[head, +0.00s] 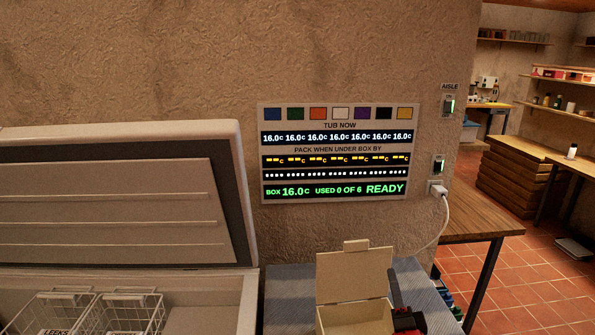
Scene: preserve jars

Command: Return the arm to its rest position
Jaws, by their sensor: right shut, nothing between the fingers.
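My right gripper (407,321) shows only in part at the bottom edge, as a dark shape with red on it. It is beside the right side of an open cream box (355,318), whose lid (354,275) stands up. It is shut with nothing in it. Its fingertips are hard to make out. My left gripper is out of view.
An open chest freezer (208,305) with white wire baskets (125,312) is at left, its lid (115,195) raised. A wall display panel (338,152) reads READY. A white cable (443,215) hangs from a socket by a wooden table (475,212). Tiled floor (530,285) is open at right.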

